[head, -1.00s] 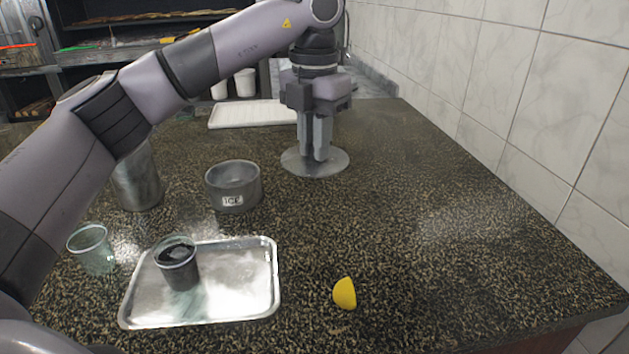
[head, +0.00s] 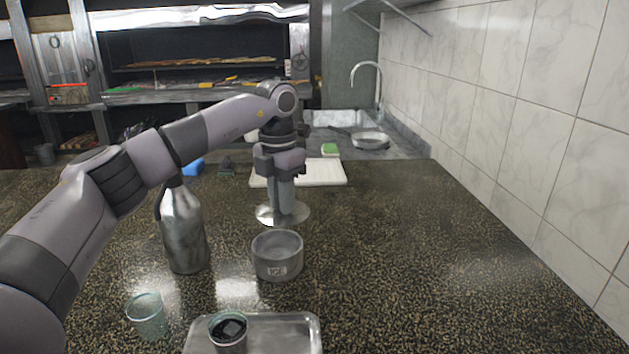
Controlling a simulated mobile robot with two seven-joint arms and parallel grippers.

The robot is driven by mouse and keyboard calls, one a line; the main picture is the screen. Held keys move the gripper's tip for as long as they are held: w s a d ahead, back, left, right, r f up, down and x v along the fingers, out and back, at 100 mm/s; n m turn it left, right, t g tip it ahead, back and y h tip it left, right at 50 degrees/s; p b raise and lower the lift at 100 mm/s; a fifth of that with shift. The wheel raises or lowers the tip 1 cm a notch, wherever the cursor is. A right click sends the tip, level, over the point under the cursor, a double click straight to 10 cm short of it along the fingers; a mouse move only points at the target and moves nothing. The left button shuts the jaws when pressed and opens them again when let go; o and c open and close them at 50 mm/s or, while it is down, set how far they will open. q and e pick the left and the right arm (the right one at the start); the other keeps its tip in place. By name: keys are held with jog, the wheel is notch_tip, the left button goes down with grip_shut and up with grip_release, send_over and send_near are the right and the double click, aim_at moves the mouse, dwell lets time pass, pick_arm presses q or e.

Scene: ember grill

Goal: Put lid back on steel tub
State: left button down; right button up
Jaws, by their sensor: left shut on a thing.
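The lid (head: 297,214) is a flat round steel disc just behind the tub in the head view. My left gripper (head: 284,204) points down and is shut on the lid at its middle, hiding its handle. The lid is apart from the tub's rim. I cannot tell how far it is above the counter. My right gripper is out of view.
A steel bottle (head: 182,230) stands left of the tub. A metal tray (head: 298,327) with a dark-filled cup (head: 229,334) is in front. A green glass (head: 147,316) stands at front left. A white board (head: 325,172) lies behind. The counter's right side is clear.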

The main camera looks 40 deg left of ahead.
pick_arm(q)
jog(key=shift+s+a+f, duration=0.1)
jog(key=shift+a+f, duration=0.05)
jog(key=shift+a, duration=0.3)
jog(key=shift+s+a+f, duration=0.1)
jog(key=shift+a+f, duration=0.05)
jog(key=shift+a, duration=0.25)
jog(key=shift+f, duration=0.2)
jog(key=shift+f+b, duration=0.45)
jog(key=shift+f, duration=2.55)
jog(key=shift+p, duration=0.55)
jog(key=shift+f, duration=0.2)
jog(key=c, duration=0.5)
grip_release()
jog(key=shift+r, duration=0.1)
jog(key=shift+r, duration=3.45)
